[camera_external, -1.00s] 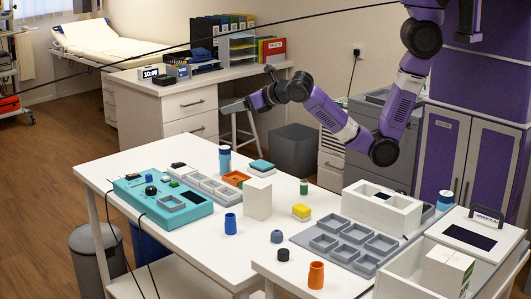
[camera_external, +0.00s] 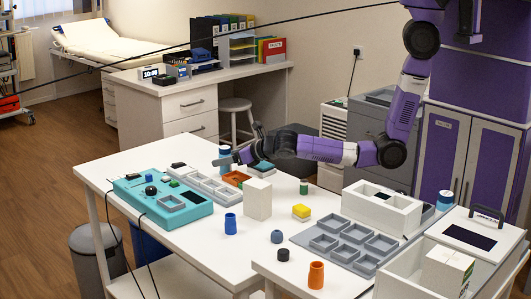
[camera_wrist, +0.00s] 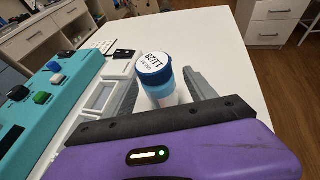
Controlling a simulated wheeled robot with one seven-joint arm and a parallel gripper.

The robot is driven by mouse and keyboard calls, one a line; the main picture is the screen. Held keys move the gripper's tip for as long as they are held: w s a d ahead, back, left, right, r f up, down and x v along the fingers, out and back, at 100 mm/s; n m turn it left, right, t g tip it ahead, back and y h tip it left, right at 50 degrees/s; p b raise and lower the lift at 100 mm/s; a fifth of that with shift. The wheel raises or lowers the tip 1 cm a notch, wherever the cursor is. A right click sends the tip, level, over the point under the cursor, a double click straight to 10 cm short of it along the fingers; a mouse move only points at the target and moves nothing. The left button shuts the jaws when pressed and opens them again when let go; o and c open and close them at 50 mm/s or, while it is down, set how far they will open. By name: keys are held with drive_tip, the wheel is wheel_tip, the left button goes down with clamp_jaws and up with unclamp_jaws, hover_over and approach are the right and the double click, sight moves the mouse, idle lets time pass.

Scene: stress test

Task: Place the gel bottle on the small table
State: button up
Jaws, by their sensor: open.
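A bottle with a blue cap and light-blue and white body (camera_external: 225,153), probably the gel bottle, stands upright near the far edge of the white table (camera_external: 160,155). In the wrist view its lettered cap (camera_wrist: 153,62) shows between the two grey fingers. My gripper (camera_external: 220,161) is open, low at the bottle, with a finger on either side. I cannot tell whether either finger touches it.
A teal device (camera_external: 150,200) and grey trays (camera_external: 205,182) lie left of the bottle. Another blue-capped bottle (camera_external: 444,201) stands far right.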

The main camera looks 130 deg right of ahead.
drive_tip(key=x, duration=0.3)
drive_tip(key=shift+f, duration=0.1)
clamp_jaws()
idle(0.4)
